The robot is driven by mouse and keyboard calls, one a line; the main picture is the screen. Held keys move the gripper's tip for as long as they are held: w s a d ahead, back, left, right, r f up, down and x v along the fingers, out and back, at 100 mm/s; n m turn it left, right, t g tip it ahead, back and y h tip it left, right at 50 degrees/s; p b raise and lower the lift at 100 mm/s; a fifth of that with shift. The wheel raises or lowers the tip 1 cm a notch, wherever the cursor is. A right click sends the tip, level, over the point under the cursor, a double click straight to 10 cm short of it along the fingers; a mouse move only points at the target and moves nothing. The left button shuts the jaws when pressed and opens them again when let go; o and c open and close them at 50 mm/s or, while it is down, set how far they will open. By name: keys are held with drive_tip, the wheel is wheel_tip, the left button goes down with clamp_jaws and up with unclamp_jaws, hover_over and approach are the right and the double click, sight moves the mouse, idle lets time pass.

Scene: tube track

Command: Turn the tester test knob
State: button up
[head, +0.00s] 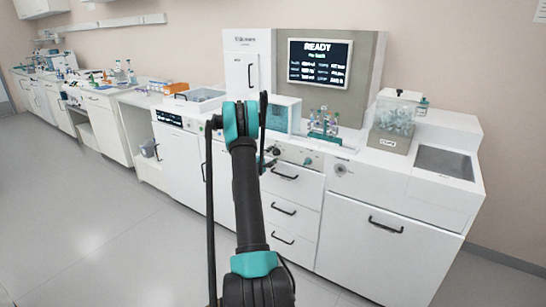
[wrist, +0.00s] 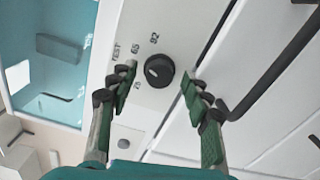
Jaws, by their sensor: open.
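The test knob (wrist: 159,70) is a round black dial with a white pointer line, on a pale panel in the wrist view. Printed marks, one reading TEST, stand around its left and upper side. The pointer is toward the left, but its exact mark is hard to tell. My gripper (wrist: 158,82) is open, with one green-padded finger on each side of the knob. Both fingers look apart from it; their depth relative to the knob is unclear. In the head view, my gripper (head: 267,162) is at the cabinet front, partly hidden by my arm.
A black drawer handle (wrist: 270,75) runs close to the right finger. A teal glass window (wrist: 45,50) is at the left. On the counter stand a tube rack (head: 323,124) and a clear bin (head: 394,120). A screen (head: 319,63) reads READY. The floor (head: 110,230) is clear at left.

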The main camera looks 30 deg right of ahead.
drive_tip(key=v, duration=1.2)
idle(0.3)
drive_tip(key=s+a+r+m+g+y, duration=0.1)
drive_tip(key=s+a+r+m+y, duration=0.1)
drive_tip(key=s+a+y, duration=0.35)
drive_tip(key=s+a+r+m+y, duration=0.2)
drive_tip(key=s+a+r, duration=0.1)
drive_tip(key=s+a, duration=0.5)
drive_tip(key=s+a+f+m+y, duration=0.1)
drive_tip(key=s+a+y, duration=0.3)
drive_tip(key=s+a, duration=0.7)
drive_tip(key=s+a+f+m+g+y, duration=0.1)
drive_tip(key=s+a+f+y, duration=0.3)
drive_tip(key=s+a, duration=0.7)
drive_tip(key=a+y, duration=0.1)
drive_tip(key=a, duration=0.2)
drive_tip(key=shift+a+g, duration=0.2)
drive_tip(key=shift+g, duration=0.1)
